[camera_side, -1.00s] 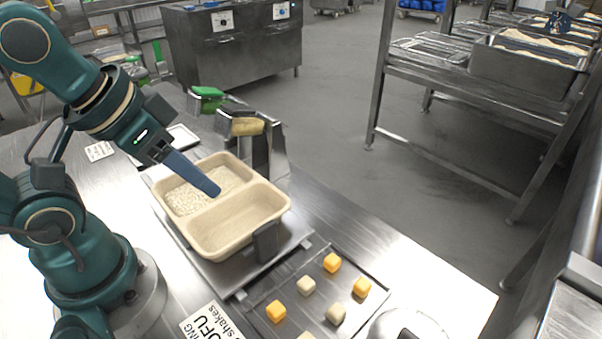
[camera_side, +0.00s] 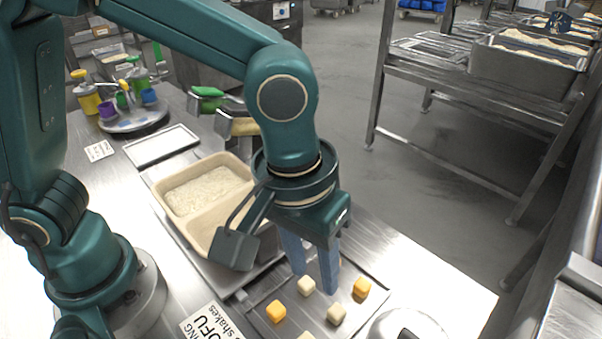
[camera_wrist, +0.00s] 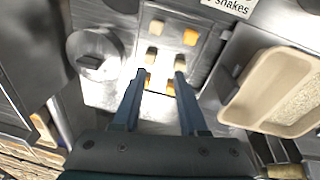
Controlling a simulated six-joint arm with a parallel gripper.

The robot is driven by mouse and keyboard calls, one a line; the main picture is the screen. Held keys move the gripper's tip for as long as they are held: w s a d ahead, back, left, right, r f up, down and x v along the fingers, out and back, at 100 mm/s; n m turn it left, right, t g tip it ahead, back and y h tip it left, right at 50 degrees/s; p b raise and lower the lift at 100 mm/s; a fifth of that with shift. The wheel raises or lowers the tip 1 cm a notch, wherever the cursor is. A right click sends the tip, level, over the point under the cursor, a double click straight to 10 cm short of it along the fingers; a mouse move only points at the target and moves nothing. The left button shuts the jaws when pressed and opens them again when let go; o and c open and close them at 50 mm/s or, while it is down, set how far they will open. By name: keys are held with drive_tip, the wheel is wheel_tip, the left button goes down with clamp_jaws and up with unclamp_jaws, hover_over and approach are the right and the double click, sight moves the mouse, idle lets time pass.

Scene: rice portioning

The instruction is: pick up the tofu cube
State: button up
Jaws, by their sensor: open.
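Pale cream cubes, which look like tofu, and orange cubes lie on a shallow metal tray (camera_side: 262,325). One pale cube (camera_side: 306,286) is near my fingers in the side view, and another pale cube (camera_side: 336,314) lies closer to the camera. Orange cubes (camera_side: 276,311) sit among them. My gripper (camera_side: 315,280) is open and empty, pointing down over the tray's far part. In the wrist view, my open gripper (camera_wrist: 160,72) has orange cubes (camera_wrist: 147,80) between or beside its fingertips, with pale cubes (camera_wrist: 152,55) just beyond.
A two-compartment beige container (camera_side: 245,170) with rice in one side stands left of the tray. A round metal lid (camera_side: 405,325) is at the tray's right, also in the wrist view (camera_wrist: 95,55). A printed sign (camera_side: 210,322) lies in front.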

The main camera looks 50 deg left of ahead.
drive_tip(key=shift+m+g+y, duration=0.4)
drive_tip(key=shift+m+g, duration=0.2)
drive_tip(key=shift+m, duration=0.3)
drive_tip(key=s+d+f, duration=0.1)
drive_tip(key=s+f, duration=0.1)
drive_tip(key=f, duration=0.1)
drive_tip(key=s+d+f, duration=0.1)
drive_tip(key=shift+s+d+f, duration=0.3)
drive_tip(key=shift+s, duration=0.1)
drive_tip(key=shift+f, duration=2.25)
clamp_jaws()
